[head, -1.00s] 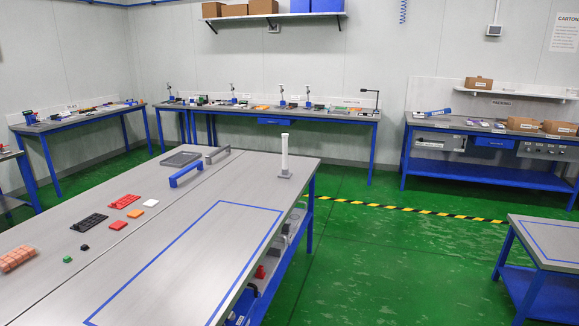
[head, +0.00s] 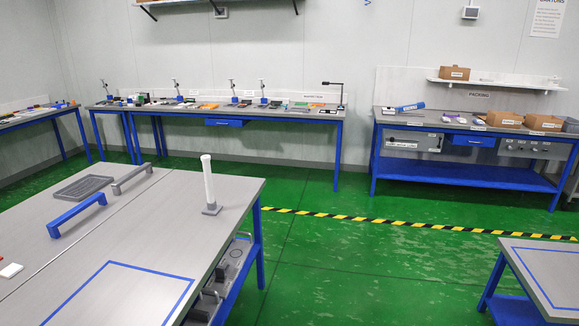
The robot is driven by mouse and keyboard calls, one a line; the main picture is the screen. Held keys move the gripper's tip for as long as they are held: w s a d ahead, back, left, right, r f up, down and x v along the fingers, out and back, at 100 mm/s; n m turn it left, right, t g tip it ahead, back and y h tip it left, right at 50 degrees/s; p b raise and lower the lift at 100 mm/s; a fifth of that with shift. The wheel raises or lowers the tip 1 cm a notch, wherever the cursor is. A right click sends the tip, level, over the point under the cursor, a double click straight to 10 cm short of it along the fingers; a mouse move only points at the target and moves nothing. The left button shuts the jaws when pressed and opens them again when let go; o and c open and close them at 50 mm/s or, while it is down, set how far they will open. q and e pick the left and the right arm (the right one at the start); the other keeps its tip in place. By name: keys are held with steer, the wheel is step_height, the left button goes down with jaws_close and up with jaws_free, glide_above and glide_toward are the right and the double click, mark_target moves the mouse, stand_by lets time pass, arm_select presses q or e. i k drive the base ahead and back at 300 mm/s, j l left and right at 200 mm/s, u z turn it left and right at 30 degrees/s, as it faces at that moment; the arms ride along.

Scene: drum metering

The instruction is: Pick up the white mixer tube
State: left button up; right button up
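A white upright tube (head: 207,178), which looks like the mixer tube, stands in a small grey base (head: 211,209) near the far right corner of the grey worktable (head: 150,232). Nothing touches the tube, and it is seen whole. Neither of my grippers shows in the head view.
A blue handle (head: 76,214), a grey handle (head: 132,178) and a grey tray (head: 62,188) lie left of the tube. A blue tape outline (head: 150,270) marks the table's front. Green floor with a black-and-yellow strip (head: 400,224) lies right. Another table (head: 545,262) stands at right.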

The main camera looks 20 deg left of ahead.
mark_target(205, 158)
steer(key=i+l+u, duration=0.2)
steer(key=i, duration=0.45)
steer(key=i+u, duration=0.15)
steer(key=i, duration=0.5)
steer(key=i+l+u, duration=0.1)
steer(key=i+u, duration=0.15)
steer(key=u, duration=0.15)
steer(key=i+l+u, duration=0.15)
steer(key=u, duration=0.3)
steer(key=i+l+u, duration=0.25)
steer(key=u, duration=0.15)
steer(key=i+l+u, duration=0.15)
steer(key=l+u, duration=0.3)
steer(key=i+l+u, duration=0.1)
steer(key=u, duration=0.3)
steer(key=l, duration=0.1)
